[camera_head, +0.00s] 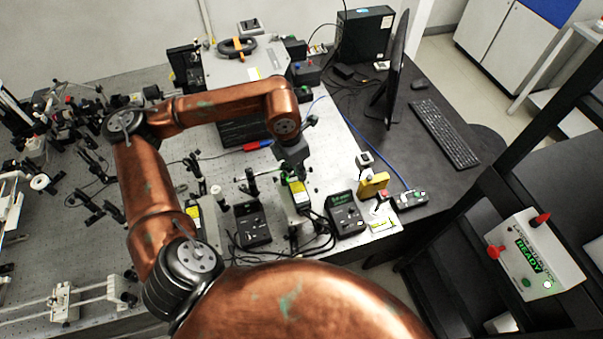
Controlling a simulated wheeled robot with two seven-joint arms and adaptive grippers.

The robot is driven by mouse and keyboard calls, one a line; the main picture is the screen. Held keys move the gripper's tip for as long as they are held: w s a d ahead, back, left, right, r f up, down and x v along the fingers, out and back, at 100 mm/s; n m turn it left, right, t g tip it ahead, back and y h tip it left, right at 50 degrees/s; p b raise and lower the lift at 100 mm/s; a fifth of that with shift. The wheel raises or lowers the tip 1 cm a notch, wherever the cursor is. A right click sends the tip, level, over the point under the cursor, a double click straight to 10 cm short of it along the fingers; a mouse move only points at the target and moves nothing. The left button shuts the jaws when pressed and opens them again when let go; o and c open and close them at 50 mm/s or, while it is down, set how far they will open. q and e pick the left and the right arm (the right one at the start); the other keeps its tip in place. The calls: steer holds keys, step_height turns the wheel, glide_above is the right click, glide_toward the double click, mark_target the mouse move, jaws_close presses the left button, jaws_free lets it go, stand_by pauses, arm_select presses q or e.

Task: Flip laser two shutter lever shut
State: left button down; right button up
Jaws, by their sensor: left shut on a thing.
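My left gripper (292,158) points down at the back end of a slim grey laser unit with a yellow-green label (298,192). It is shut on a small part there, which looks like the shutter lever. The gripper hides this part, so I cannot tell the lever's position. A second unit with a yellow label (194,213) stands further left, partly behind my arm. I cannot read which unit is laser two. My right gripper is not in view.
Black controller boxes (252,224) and (345,213) stand in front, with loose cables. A yellow block (374,184) is to the right. A monitor (395,75) and keyboard (444,133) are on the black desk (455,180). A white box reading READY (534,258) is at lower right.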

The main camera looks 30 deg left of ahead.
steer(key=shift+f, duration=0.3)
arm_select(q)
steer(key=shift+a, duration=0.1)
steer(key=c, duration=2)
jaws_free()
steer(key=r, duration=0.4)
steer(key=s+r, duration=0.1)
steer(key=r, duration=0.3)
steer(key=a+r, duration=0.1)
steer(key=r, duration=0.2)
steer(key=shift+s+r, duration=0.4)
